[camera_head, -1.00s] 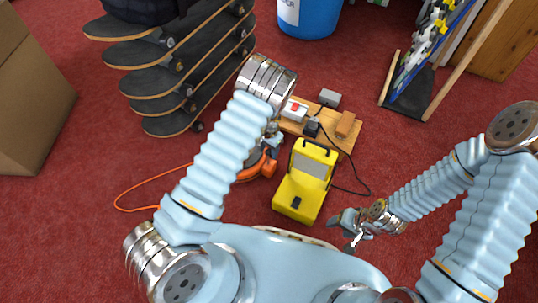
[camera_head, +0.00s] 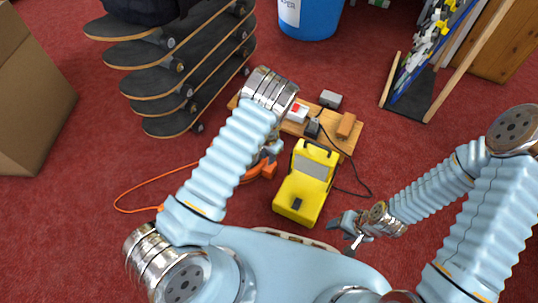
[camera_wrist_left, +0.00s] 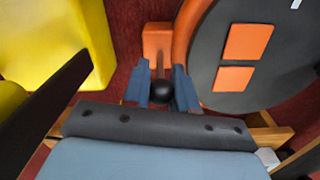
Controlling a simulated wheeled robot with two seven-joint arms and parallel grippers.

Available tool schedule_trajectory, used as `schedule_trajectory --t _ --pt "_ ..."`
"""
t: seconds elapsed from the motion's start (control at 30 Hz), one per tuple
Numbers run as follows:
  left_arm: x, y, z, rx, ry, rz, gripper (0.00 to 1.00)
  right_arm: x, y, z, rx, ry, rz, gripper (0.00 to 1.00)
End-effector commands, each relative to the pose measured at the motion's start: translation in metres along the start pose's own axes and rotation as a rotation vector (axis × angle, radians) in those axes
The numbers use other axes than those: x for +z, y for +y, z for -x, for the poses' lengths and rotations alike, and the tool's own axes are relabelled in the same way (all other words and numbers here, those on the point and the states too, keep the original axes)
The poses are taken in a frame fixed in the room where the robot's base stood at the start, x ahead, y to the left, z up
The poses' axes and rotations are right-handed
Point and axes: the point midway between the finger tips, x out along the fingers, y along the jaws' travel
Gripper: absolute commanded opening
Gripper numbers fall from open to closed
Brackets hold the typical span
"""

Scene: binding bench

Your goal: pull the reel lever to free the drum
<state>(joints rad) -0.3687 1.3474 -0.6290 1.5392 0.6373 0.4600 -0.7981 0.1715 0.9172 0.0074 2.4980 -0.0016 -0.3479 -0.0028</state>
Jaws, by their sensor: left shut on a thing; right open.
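The reel (camera_wrist_left: 262,50) has a dark drum face with orange patches and an orange rim; in the head view only part of its orange body (camera_head: 264,170) shows past my left arm. Beside the rim an orange block carries the lever, a short stem with a round black knob (camera_wrist_left: 161,92). My left gripper (camera_wrist_left: 162,90) is shut on the lever knob, with a blue finger on each side; in the head view this gripper (camera_head: 273,149) is partly hidden. My right gripper (camera_head: 350,230) is open and empty, low over the floor at the right.
A yellow case (camera_head: 306,185) stands close right of the reel. A wooden board (camera_head: 345,140) with small boxes and a black cable lies behind. An orange cord (camera_head: 125,197) loops left. Skateboards (camera_head: 165,85) are stacked at the back left. Red carpet at the front left is clear.

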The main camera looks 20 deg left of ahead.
Motion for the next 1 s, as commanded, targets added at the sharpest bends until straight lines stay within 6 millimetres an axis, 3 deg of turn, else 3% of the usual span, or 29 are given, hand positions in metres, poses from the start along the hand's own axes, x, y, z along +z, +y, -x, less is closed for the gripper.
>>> schedule_trajectory --t 0.53,1.0 --pt "0.009 0.001 -0.002 -0.019 0.113 0.007 0.00 0.001 0.004 -0.012 -0.002 -0.003 0.001 0.55" --pt "0.032 0.006 -0.012 -0.086 0.443 0.002 0.00 -0.001 0.026 -0.074 -0.003 0.008 -0.001 0.55"
